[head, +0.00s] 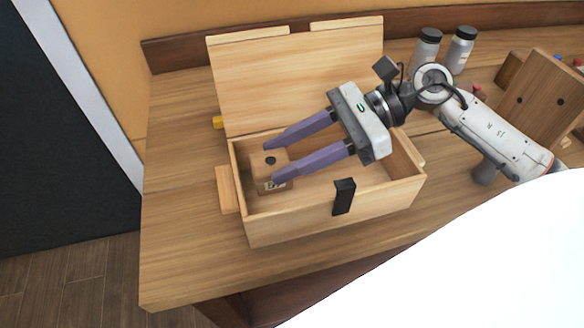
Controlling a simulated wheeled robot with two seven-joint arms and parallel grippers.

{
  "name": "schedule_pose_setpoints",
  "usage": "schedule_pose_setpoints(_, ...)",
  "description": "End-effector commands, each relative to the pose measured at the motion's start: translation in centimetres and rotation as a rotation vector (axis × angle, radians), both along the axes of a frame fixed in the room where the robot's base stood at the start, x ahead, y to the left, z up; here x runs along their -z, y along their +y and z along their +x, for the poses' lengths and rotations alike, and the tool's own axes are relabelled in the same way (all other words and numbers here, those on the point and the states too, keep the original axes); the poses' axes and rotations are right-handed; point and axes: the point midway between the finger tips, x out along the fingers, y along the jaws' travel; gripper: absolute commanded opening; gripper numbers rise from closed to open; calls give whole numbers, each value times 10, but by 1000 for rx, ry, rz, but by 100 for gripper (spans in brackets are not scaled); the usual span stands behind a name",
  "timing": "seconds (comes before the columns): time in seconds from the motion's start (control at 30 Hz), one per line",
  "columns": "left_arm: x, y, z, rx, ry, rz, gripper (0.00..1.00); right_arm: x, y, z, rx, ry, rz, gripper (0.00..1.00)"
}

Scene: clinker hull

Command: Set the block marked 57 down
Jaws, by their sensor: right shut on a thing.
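The block (264,164) is a small brown wooden cube with a dark round spot on top and a pale label on its front, whose marking is too small to read surely. It is inside the open wooden box (330,222), at the left end. My right gripper (277,164) reaches in from the right, its two purple fingers shut on the block. I cannot tell whether the block touches the box floor. My left gripper is not in view.
The box's lid (300,75) stands open at the back. Two dark-capped jars (426,50) stand behind my right arm. A wooden board with holes (540,95) is at the right. The workbench (180,230) is clear at the left.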

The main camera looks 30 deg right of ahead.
Motion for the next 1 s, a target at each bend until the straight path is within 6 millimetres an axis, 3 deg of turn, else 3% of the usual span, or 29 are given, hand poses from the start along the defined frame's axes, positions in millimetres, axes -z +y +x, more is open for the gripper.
schedule_pose_setpoints(0.4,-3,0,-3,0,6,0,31,49,0,0,2,1,2,16)
schedule_pose_setpoints(0.83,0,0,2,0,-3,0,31,57,0,0,0,-2,0,16)
schedule_pose_setpoints(0.87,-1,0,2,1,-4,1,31,56,0,0,0,-2,-1,43)
schedule_pose_setpoints(0.93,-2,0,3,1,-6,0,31,55,0,0,0,-2,-1,55)
schedule_pose_setpoints(1.0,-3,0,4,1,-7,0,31,55,0,0,1,-1,0,59)
